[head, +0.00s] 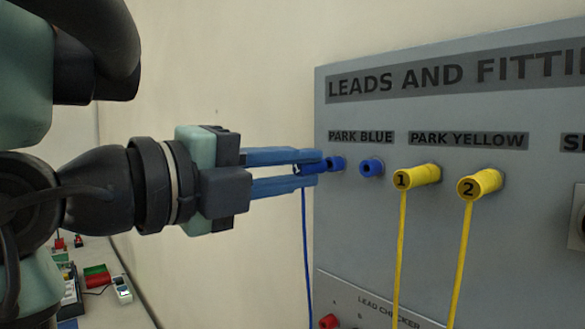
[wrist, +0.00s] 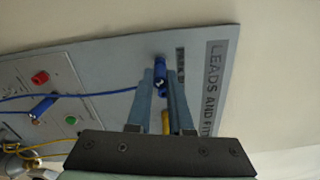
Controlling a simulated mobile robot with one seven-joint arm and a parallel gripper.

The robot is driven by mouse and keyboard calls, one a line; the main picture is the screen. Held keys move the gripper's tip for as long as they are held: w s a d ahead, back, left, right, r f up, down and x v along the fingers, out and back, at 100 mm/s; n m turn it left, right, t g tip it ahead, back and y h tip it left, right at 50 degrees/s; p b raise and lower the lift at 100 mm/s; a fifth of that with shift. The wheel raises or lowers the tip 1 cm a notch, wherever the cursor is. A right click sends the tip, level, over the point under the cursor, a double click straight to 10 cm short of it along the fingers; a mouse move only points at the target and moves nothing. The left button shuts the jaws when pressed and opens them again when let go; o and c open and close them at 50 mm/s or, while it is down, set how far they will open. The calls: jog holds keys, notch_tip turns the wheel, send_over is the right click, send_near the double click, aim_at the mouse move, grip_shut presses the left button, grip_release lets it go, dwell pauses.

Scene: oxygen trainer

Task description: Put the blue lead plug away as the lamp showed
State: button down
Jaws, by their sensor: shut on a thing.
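My gripper (head: 312,169) reaches in from the left, shut on the blue lead plug (head: 304,169). The fingers hide most of the plug; its blue lead (head: 306,245) hangs straight down. The plug is at the left blue socket (head: 337,163) under PARK BLUE (head: 361,137); I cannot tell how far in it sits. The right blue socket (head: 371,167) is empty. In the wrist view the blue plug (wrist: 161,88) shows between the fingertips.
Yellow plugs 1 (head: 417,178) and 2 (head: 479,185) sit under PARK YELLOW, leads hanging. The LEAD CHECKER has a red socket (head: 329,321). The wrist view shows another blue plug (wrist: 43,106) and a green round part (wrist: 71,120) lower on the panel.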

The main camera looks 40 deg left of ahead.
jog(key=shift+w, duration=0.35)
jog(key=shift+w, duration=0.15)
jog(key=c, duration=0.7)
grip_release()
jog(key=shift+w+d, duration=0.1)
jog(key=shift+c, duration=0.2)
